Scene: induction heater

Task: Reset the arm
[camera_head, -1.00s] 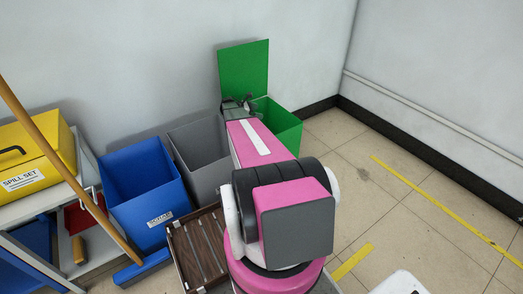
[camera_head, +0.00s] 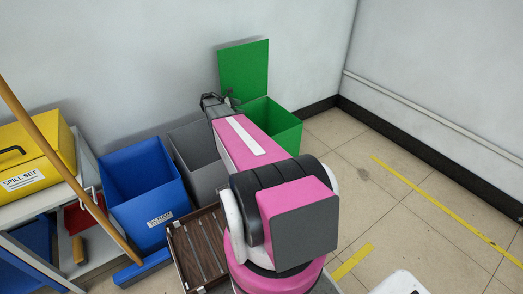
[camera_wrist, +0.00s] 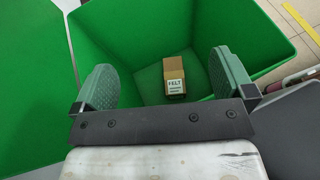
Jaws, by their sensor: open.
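My gripper (camera_wrist: 165,88) is open and empty in the wrist view, its two green pads wide apart. It is above the open green bin (camera_wrist: 270,35), which also shows in the head view (camera_head: 277,123) with its lid (camera_head: 244,70) standing up against the wall. Inside the bin, a small brown box labelled FELT (camera_wrist: 175,68) lies at the bottom, apart from the pads. In the head view my gripper (camera_head: 218,101) is small and partly hidden behind my pink arm, near the left edge of the green bin.
A grey bin (camera_head: 195,140) and a blue bin (camera_head: 145,185) stand left of the green bin. A brown slatted tray (camera_head: 178,243), a yellow spill-set case (camera_head: 30,160) and a leaning wooden pole (camera_head: 60,165) are nearer. The tiled floor (camera_head: 400,190) at right is mostly clear.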

